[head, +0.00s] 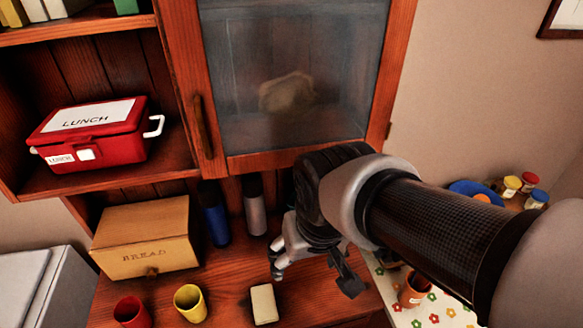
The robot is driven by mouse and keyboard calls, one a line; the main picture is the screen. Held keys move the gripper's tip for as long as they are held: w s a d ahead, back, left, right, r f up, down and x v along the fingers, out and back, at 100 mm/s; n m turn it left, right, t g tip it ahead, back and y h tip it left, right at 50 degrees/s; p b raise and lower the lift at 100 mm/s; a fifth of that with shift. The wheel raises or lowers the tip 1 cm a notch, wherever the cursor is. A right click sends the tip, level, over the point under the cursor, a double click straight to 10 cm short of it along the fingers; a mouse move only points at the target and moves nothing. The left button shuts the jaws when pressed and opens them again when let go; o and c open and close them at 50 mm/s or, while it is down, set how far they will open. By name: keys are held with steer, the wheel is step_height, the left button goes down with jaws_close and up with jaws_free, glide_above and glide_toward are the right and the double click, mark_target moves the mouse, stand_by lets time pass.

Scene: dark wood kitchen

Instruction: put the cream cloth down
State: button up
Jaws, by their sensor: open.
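A small cream folded piece, which looks like the cream cloth (264,304), lies flat on the dark wood counter (225,285) near the bottom of the view. My gripper (313,281) is open, its fingers spread apart, above and to the right of the cloth. The left finger is close to the cloth's upper right, with a visible gap between them in the picture. Nothing shows between the fingers.
A red cup (132,312) and a yellow cup (189,303) stand left of the cloth. Behind are a bread box (146,236), a blue bottle (215,222) and a grey bottle (255,208). A glass-doored cabinet (290,155) hangs above. An orange cup (414,291) stands right.

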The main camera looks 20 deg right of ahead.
steer(key=s+d+r+t, duration=0.1)
steer(key=s+d+r, duration=0.2)
steer(key=s, duration=0.3)
steer(key=shift+s+r+t, duration=0.25)
steer(key=shift+r+t, duration=0.05)
steer(key=shift+r, duration=0.1)
steer(key=shift+o, duration=0.5)
steer(key=shift+a, duration=0.1)
